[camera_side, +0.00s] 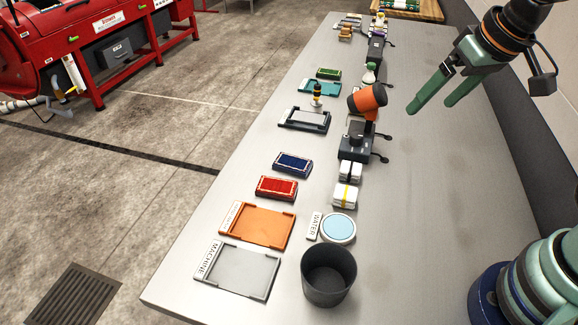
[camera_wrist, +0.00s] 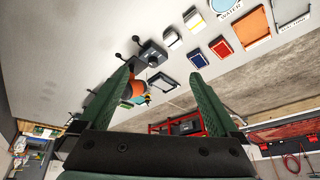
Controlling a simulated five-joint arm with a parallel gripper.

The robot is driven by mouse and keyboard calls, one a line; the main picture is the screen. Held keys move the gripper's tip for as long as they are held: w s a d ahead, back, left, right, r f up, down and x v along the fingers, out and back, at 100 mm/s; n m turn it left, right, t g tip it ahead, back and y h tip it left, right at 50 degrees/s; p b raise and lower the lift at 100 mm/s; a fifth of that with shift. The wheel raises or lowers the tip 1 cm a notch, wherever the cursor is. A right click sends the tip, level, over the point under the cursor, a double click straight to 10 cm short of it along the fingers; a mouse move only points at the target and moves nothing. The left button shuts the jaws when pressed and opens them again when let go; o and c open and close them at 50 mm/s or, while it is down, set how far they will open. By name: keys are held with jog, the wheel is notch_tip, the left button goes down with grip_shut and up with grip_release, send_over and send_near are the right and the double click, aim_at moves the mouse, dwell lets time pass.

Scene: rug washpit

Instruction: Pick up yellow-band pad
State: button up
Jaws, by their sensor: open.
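The yellow-band pad (camera_side: 345,196) is a small white block with a yellow stripe. It lies on the grey table just behind the round water dish, and it shows small near the top of the wrist view (camera_wrist: 195,21). A similar white pad with a dark band (camera_side: 349,171) lies right behind it. My gripper (camera_side: 429,108) is open and empty, high above the right side of the table, well apart from the pad. Its two green fingers also frame the wrist view (camera_wrist: 160,75).
A dark box with a lever (camera_side: 355,143) and an orange-headed device (camera_side: 367,98) stand behind the pads. The blue water dish (camera_side: 338,228), a dark cup (camera_side: 328,276), an orange tray (camera_side: 262,225) and red (camera_side: 276,187) and blue (camera_side: 292,164) blocks are nearby. The table's right side is clear.

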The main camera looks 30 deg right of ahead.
jog(key=w+a+f+m+g, duration=0.3)
jog(key=w+a+f+m, duration=0.1)
jog(key=a+f, duration=0.1)
jog(key=m+g, duration=0.2)
jog(key=m, duration=0.2)
send_over(346, 191)
notch_tip(346, 191, down, 7)
notch_tip(346, 191, down, 12)
jog(key=shift+f, duration=0.1)
jog(key=c, duration=1.4)
jog(key=shift+c, duration=0.2)
notch_tip(346, 191, up, 20)
